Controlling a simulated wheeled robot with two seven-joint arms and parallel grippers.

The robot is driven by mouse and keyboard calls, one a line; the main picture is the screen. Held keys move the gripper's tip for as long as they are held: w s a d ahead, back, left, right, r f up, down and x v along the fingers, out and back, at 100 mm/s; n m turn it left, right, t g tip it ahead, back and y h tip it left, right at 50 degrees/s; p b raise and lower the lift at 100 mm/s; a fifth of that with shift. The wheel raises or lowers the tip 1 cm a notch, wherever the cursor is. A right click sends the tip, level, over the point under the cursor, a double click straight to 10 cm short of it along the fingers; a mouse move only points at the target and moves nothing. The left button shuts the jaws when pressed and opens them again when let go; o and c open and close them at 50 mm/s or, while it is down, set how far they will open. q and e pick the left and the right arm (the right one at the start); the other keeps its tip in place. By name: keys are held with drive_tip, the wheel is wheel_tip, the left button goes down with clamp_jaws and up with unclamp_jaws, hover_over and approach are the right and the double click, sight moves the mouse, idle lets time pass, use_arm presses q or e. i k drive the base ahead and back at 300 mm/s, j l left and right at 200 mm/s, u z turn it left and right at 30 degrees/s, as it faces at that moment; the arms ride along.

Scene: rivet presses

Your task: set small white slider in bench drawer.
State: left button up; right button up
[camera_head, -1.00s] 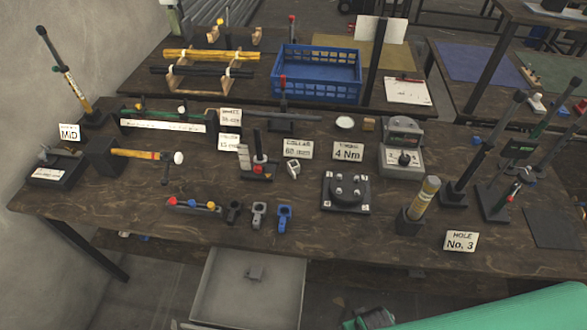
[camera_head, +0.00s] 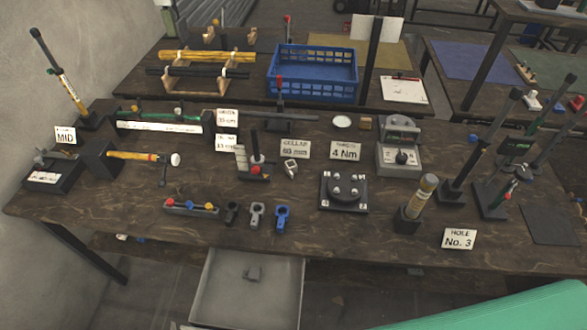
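A small white slider (camera_head: 257,215) stands upright near the bench's front edge, between a black one (camera_head: 232,213) and a blue one (camera_head: 282,217) of like shape. A second small whitish piece (camera_head: 291,168) lies farther back by the collar card; I cannot tell which of the two pale pieces is the named slider. The bench drawer (camera_head: 220,306) is pulled out below the front edge, its grey floor showing. Neither of my grippers is in view.
A rail with coloured knobs (camera_head: 190,207) lies left of the sliders, and a black round fixture (camera_head: 344,191) stands to their right. A hammer (camera_head: 140,156) and several cards crowd the bench (camera_head: 300,240). A large green surface (camera_head: 510,308) fills the lower right corner.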

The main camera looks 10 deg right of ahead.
sight(222, 307)
drive_tip(key=i+j+z, duration=0.15)
drive_tip(key=j+z, duration=0.15)
drive_tip(key=i+j+z, duration=0.1)
drive_tip(key=j+z, duration=0.5)
drive_tip(key=i+j, duration=0.05)
drive_tip(key=j, duration=0.05)
